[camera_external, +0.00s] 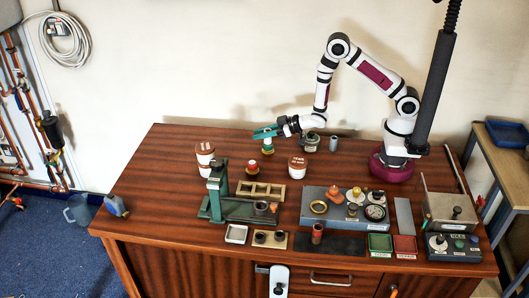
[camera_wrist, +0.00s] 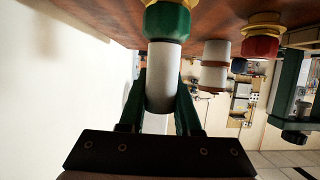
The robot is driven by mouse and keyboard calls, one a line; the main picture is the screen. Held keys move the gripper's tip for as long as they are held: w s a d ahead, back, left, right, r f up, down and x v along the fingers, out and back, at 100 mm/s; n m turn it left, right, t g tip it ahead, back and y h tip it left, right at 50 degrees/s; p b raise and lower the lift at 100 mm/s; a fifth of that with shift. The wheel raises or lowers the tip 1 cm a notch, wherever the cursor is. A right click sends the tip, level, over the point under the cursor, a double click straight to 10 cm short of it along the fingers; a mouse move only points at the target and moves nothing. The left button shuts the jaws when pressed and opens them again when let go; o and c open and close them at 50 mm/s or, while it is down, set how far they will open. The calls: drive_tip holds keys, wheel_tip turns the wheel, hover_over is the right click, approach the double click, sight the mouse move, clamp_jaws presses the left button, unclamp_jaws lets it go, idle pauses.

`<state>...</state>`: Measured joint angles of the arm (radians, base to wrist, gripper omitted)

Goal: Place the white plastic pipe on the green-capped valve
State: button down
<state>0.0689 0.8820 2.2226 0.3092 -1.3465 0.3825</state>
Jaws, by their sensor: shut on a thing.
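The white plastic pipe (camera_wrist: 163,80) is held between the green fingers of my gripper (camera_wrist: 161,92), which is shut on it. In the wrist view the table appears at the top, and the pipe's far end meets the green-capped valve (camera_wrist: 168,18) in line with it. I cannot tell whether it is seated or only just touching. In the external view my gripper (camera_external: 267,133) is low over the back middle of the table, with the green-capped valve (camera_external: 267,148) directly beneath. The fingers partly hide the pipe there.
A red-capped valve (camera_external: 252,166) stands just in front and left. White-and-brown pots (camera_external: 205,154) (camera_external: 297,167) stand on either side. A green fixture (camera_external: 218,190) and wooden tray (camera_external: 261,191) lie further forward. A jar (camera_external: 311,143) stands right of my gripper.

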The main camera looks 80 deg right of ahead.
drive_tip(key=shift+f, duration=0.15)
drive_tip(key=c, duration=0.6)
unclamp_jaws()
